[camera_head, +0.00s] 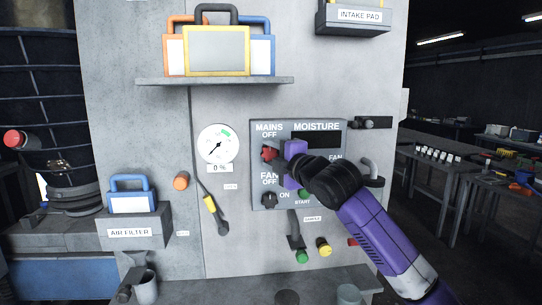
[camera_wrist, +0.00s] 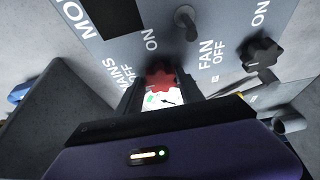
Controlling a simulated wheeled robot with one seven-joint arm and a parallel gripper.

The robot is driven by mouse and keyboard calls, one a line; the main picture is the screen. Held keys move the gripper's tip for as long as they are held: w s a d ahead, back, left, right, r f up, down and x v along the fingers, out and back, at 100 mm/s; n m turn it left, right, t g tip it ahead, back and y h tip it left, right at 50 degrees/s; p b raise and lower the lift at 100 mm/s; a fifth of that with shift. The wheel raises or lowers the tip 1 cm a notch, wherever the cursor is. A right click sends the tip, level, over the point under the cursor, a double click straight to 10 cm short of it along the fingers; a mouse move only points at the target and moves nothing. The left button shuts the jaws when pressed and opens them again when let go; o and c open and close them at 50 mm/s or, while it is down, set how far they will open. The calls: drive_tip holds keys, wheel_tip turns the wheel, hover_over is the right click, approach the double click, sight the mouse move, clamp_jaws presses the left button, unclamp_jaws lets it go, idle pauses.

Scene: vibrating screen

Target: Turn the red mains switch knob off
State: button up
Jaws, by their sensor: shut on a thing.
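The red mains switch knob (camera_head: 268,153) is on the grey control panel (camera_head: 258,188), below the "MAINS" label and left of the moisture display. My gripper (camera_head: 286,163) is at the panel, reaching in from the right. In the wrist view the red knob (camera_wrist: 159,76) sits between the two dark fingers of my gripper (camera_wrist: 160,90), which are shut on it. The labels "MAINS OFF" and "ON" show beside the knob. The knob's pointer direction is hard to make out, as the fingers cover its sides.
A black fan knob (camera_head: 269,200) is below the mains knob and shows in the wrist view (camera_wrist: 262,56). A round gauge (camera_head: 217,144) reads 0 %. A shelf (camera_head: 215,81) juts out above.

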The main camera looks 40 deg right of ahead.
drive_tip(key=shift+a+f, duration=0.1)
drive_tip(key=shift+f, duration=0.15)
drive_tip(key=o, duration=1.4)
drive_tip(key=shift+w, duration=0.1)
drive_tip(key=shift+c, duration=0.2)
drive_tip(key=shift+r, duration=0.1)
drive_tip(key=b+v, duration=0.2)
drive_tip(key=v, duration=0.6)
drive_tip(key=shift+b, duration=0.3)
drive_tip(key=shift+r, duration=0.1)
